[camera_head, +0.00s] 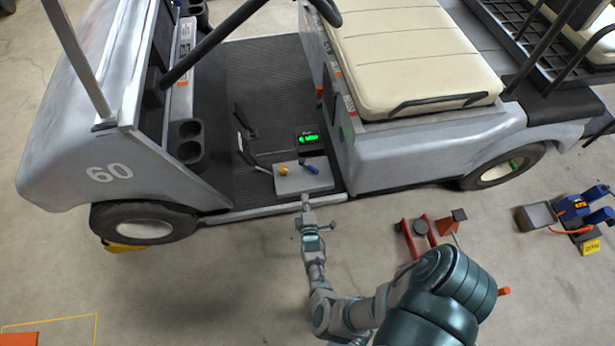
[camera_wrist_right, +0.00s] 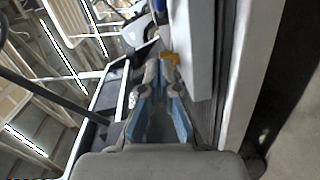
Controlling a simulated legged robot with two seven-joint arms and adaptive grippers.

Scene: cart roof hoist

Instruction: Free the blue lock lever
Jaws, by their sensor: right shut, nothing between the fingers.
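The blue lock lever (camera_head: 311,168) is a short blue handle on a light grey box (camera_head: 291,186) on the cart's floor near the sill. A yellow knob (camera_head: 289,170) sits to its left on the same box. My right gripper (camera_head: 305,200) is at the near side of the box, just below the lever in the head view, and is not around it. In the right wrist view the fingers (camera_wrist_right: 161,72) are shut with nothing between them, and the yellow knob (camera_wrist_right: 173,58) shows just beyond the tips. I cannot make out the lever there. My left gripper is out of view.
A black box with a green display (camera_head: 307,139) stands behind the lever. Black pedals (camera_head: 245,150) are to its left. The cream seat (camera_head: 400,55) is to the right. A red floor jack (camera_head: 425,232) and a blue device (camera_head: 575,208) stand on the open concrete floor.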

